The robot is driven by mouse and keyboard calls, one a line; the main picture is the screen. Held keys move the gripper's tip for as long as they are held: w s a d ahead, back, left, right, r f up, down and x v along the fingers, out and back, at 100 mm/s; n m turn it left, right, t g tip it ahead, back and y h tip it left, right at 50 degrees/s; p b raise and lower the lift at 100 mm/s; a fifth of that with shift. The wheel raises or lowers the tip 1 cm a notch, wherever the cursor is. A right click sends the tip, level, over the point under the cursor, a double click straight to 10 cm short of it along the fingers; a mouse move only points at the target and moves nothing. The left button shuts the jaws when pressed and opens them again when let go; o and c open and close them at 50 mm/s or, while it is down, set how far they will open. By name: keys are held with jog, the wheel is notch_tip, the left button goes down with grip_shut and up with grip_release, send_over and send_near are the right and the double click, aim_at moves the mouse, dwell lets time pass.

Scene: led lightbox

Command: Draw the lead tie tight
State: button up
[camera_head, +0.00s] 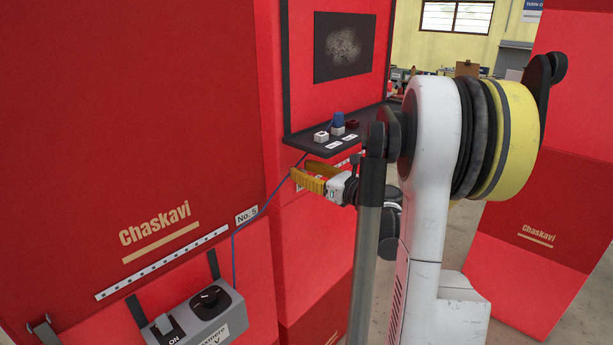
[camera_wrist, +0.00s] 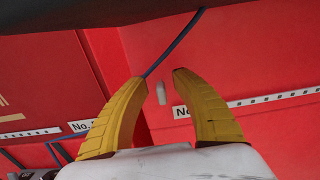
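My gripper (camera_head: 301,169) is at the red wall just below the dark shelf; its two yellow fingers are apart in the wrist view (camera_wrist: 157,78), with nothing gripped between them. A thin blue lead (camera_head: 265,208) runs from the shelf down past my fingers to the grey box. In the wrist view the lead (camera_wrist: 176,44) comes from the top to the left fingertip and passes behind that finger. A small pale tab (camera_wrist: 161,93) shows on the red wall beyond the gap; I cannot tell whether it is the lead tie. No tie is clearly seen in the head view.
The dark shelf (camera_head: 303,143) holds small white, blue and dark red parts above my gripper. The grey switch box (camera_head: 196,318) hangs at the lower left. A "No. 5" label (camera_head: 247,214) and a dotted strip (camera_head: 160,264) are on the red wall. A red cabinet (camera_head: 545,225) stands right.

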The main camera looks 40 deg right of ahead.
aim_at(306, 171)
grip_shut()
jog(key=shift+s, duration=0.15)
jog(key=shift+s+d, duration=0.15)
jog(key=shift+s, duration=1.3)
jog(key=shift+c, duration=2.4)
grip_release()
jog(key=shift+s, duration=0.2)
jog(key=o, duration=0.5)
